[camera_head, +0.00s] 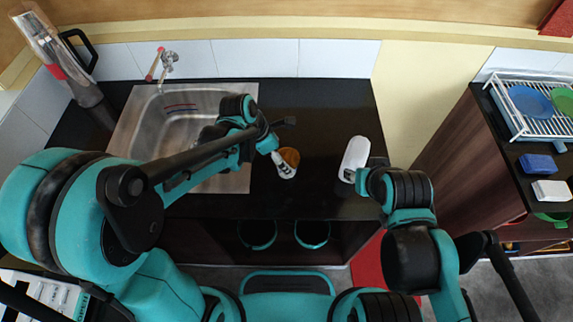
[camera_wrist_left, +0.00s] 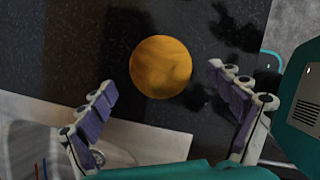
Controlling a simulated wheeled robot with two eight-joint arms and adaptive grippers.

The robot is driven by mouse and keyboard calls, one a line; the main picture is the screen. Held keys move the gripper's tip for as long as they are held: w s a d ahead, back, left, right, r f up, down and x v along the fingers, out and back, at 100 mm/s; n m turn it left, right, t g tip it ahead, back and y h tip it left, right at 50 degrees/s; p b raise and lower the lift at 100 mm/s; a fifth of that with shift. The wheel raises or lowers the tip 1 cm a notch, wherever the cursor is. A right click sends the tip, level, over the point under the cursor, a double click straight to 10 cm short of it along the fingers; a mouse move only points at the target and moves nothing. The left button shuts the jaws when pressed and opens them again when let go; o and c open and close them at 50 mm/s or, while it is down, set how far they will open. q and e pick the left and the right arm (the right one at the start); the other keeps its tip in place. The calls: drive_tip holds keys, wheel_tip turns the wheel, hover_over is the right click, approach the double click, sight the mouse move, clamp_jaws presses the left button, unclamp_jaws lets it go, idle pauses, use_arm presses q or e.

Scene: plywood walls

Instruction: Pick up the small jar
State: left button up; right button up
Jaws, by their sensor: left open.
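The small jar, with a round orange-brown top (camera_head: 291,155), is on the black counter right of the sink. In the left wrist view the round top (camera_wrist_left: 161,67) lies in the gap between the fingertips, with space on both sides. My left gripper (camera_head: 283,147) is open and close beside the jar, partly covering it. The jar's side is mostly hidden. My right gripper (camera_head: 366,173) is by a white cylinder, and its fingers are not clear.
The white cylinder (camera_head: 354,158) is on the counter right of the jar. A steel sink (camera_head: 150,135) with a tap (camera_head: 166,64) is at left. A dish rack (camera_head: 535,103) is at far right. The counter behind the jar is clear.

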sight(284, 159)
use_arm(q)
drive_tip(key=b+x, duration=0.1)
drive_tip(key=x, duration=0.4)
drive_tip(key=shift+s+b, duration=0.1)
drive_tip(key=shift+b, duration=0.25)
drive_tip(key=shift+c, duration=0.4)
drive_tip(key=c, duration=1.3)
